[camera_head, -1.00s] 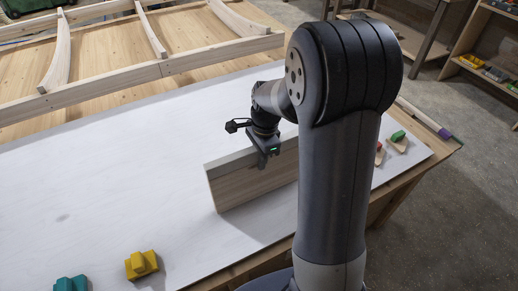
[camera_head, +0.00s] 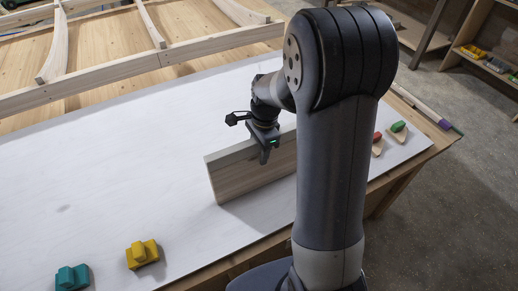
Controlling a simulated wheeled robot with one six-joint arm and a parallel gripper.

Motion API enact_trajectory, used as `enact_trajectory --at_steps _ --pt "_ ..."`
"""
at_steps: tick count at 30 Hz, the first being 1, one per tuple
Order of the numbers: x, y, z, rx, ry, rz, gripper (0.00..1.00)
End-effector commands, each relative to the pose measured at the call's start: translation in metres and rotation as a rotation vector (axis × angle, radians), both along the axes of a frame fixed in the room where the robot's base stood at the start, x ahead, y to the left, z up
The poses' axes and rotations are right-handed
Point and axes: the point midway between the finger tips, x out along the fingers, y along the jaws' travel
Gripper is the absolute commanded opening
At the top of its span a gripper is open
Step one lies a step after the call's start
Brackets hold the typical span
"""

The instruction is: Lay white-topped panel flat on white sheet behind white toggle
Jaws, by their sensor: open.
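The panel (camera_head: 240,178) stands upright on its long edge on the white sheet (camera_head: 110,170). Its broad face looks wooden and its top edge pale. Its right end is hidden behind my arm. My gripper (camera_head: 264,157) is open and points down at the panel's top edge, with one finger in front of the near face. The other finger is hidden, and I cannot tell whether either touches the panel. I see no white toggle; my arm hides part of the sheet.
A yellow toggle (camera_head: 143,254) and a teal toggle (camera_head: 72,278) sit at the front left. Red (camera_head: 377,137) and green (camera_head: 398,127) pieces are at the right. A wooden frame (camera_head: 140,66) lies along the back. The sheet left of the panel is clear.

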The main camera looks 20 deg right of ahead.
Motion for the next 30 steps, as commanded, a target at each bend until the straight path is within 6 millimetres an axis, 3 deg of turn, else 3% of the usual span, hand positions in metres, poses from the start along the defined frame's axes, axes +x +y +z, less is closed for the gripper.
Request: enact_trajectory --at_steps 5,15,21,30 --pt "0.001 -0.001 0.011 0.000 -0.003 0.000 0.46" --pt "0.003 -0.010 0.081 -0.001 -0.005 -0.001 0.46" --pt "0.003 -0.013 0.112 0.000 -0.003 0.000 0.46" --pt "0.003 -0.014 0.122 0.000 0.000 0.000 0.46"
